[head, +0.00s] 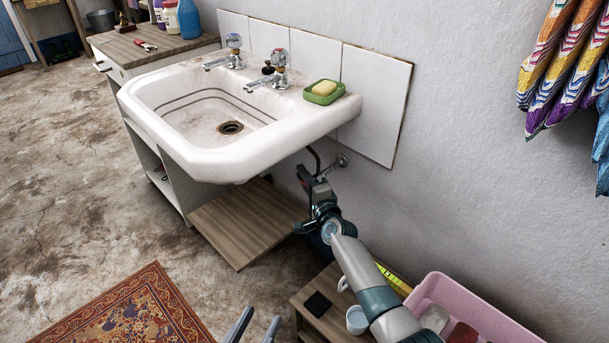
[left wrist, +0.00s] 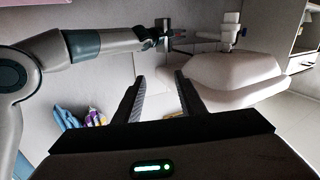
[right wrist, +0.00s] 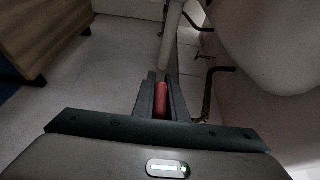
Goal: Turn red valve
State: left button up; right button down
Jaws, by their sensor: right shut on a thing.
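The red valve shows in the right wrist view (right wrist: 161,100) as a red handle between the fingers of my right gripper (right wrist: 160,80). In the head view, my right gripper (head: 309,180) is below the right end of the sink, by the pipes at the wall. It is shut on the valve, which the fingers mostly hide there. My left gripper (head: 256,322) shows only its fingertips at the bottom edge of the head view. In the left wrist view its fingers (left wrist: 160,85) are apart with nothing between them.
The white sink (head: 190,140) hangs just above and left of my right gripper. A dark bent pipe (right wrist: 210,90) runs close beside it. A small wooden stand (head: 312,318) and a pink crate (head: 440,285) stand below my right arm. The floor at left is open, with a patterned rug (head: 130,315).

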pick_arm(q)
jog(key=s+a+f+g+y+p, duration=0.1)
jog(key=s+a+f+g+p, duration=0.1)
jog(key=s+f+g, duration=0.3)
jog(key=s+a+f+g+y+p, duration=0.1)
jog(key=a+f+g+y+p, duration=0.2)
jog(key=f, duration=0.4)
jog(key=s+a+n+g+y+p, duration=0.1)
jog(key=s+a+g+y+p, duration=0.1)
jog(key=s+a+g+p, duration=0.5)
notch_tip(320, 180, down, 20)
jog(key=a+t+p, duration=0.1)
jog(key=a+p, duration=0.1)
jog(key=p, duration=0.4)
jog(key=shift+w, duration=0.15)
pick_arm(e)
jog(key=g+h, duration=0.1)
jog(key=f+n+g+h, duration=0.1)
jog(key=g, duration=0.1)
jog(key=f+n+g+h, duration=0.1)
jog(key=g, duration=0.1)
jog(key=shift+s+d+f, duration=0.1)
jog(key=shift+s+d, duration=0.15)
pick_arm(q)
jog(key=shift+w+d, duration=0.1)
jog(key=shift+w, duration=0.05)
pick_arm(e)
jog(key=shift+g, duration=0.3)
